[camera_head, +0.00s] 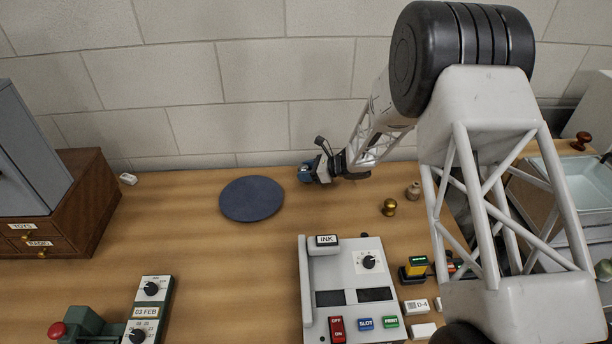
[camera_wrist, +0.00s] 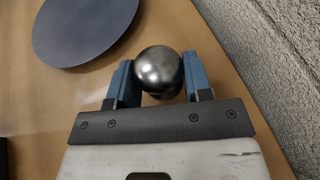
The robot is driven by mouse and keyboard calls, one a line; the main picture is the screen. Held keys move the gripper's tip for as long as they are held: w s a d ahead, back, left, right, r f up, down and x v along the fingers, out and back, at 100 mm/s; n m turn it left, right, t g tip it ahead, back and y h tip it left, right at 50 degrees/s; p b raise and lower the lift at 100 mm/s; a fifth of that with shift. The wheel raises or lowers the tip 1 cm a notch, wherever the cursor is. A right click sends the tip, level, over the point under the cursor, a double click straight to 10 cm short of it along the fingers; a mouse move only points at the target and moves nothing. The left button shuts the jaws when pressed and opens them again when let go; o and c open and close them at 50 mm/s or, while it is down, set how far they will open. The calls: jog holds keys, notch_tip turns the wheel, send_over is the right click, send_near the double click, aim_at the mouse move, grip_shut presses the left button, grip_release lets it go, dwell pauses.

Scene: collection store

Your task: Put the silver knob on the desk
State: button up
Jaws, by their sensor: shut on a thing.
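The silver knob (camera_wrist: 159,70) is a shiny dark-metal ball held between the two blue fingers of my gripper (camera_wrist: 158,84) in the wrist view. In the head view my gripper (camera_head: 307,173) is over the back of the wooden desk (camera_head: 185,260), near the wall, and the knob is hard to make out there. I cannot tell whether the knob touches the desk top.
A dark blue round mat (camera_head: 251,199) lies left of my gripper. A grey ink machine (camera_head: 345,275) is in front. A wooden drawer cabinet (camera_head: 85,205) stands at the left. The block wall (camera_head: 250,75) is close behind.

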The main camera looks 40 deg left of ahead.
jog(key=shift+f, duration=0.9)
jog(key=shift+f, duration=0.1)
jog(key=o, duration=1)
jog(key=shift+d, duration=0.1)
jog(key=v, duration=1.2)
